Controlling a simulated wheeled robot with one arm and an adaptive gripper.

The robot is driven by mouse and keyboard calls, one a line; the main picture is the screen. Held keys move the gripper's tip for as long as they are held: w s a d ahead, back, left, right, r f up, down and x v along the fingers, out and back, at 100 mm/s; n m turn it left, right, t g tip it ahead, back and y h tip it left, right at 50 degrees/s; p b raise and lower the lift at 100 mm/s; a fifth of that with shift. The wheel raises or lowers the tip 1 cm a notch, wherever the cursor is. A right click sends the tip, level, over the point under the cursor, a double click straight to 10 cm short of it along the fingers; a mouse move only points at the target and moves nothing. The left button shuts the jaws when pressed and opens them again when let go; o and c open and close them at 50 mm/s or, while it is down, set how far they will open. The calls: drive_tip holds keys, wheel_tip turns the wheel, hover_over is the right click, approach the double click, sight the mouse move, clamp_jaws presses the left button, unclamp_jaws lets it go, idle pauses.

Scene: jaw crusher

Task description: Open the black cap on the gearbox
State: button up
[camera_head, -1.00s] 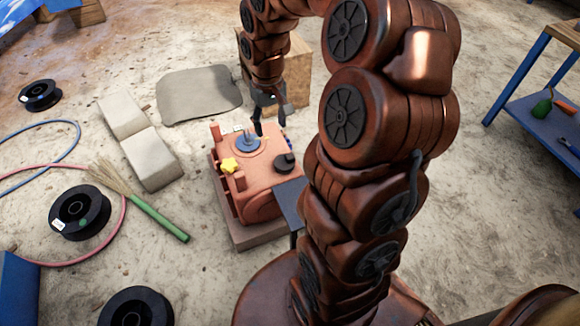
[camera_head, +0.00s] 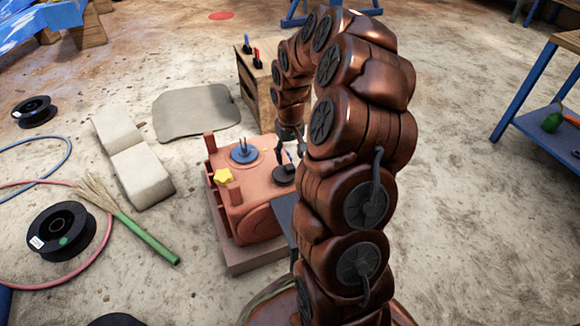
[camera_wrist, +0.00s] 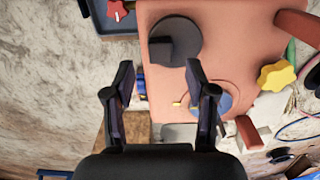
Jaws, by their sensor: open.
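The orange gearbox (camera_head: 262,215) stands on the floor left of my arm. The black cap (camera_head: 284,173), a round disc with a raised block grip, sits on its top at the right. In the wrist view the black cap (camera_wrist: 184,30) lies just beyond the fingertips, near the top middle. My gripper (camera_head: 290,154) is above the gearbox's far right edge, close to the cap. In the wrist view my gripper (camera_wrist: 160,76) is open, with nothing between its fingers. Whether a fingertip touches the cap cannot be told.
A blue disc (camera_head: 243,154) with upright prongs and a yellow star knob (camera_head: 223,176) are also on the gearbox top. A red knob (camera_wrist: 117,11) on a dark panel shows beside the gearbox. A wooden box (camera_head: 254,90) stands behind; pale blocks (camera_head: 143,172) lie left.

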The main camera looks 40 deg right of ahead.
sight(290, 166)
wheel_tip(290, 166, down, 5)
drive_tip(key=shift+r+b, duration=0.2)
drive_tip(key=shift+b, duration=0.5)
clamp_jaws()
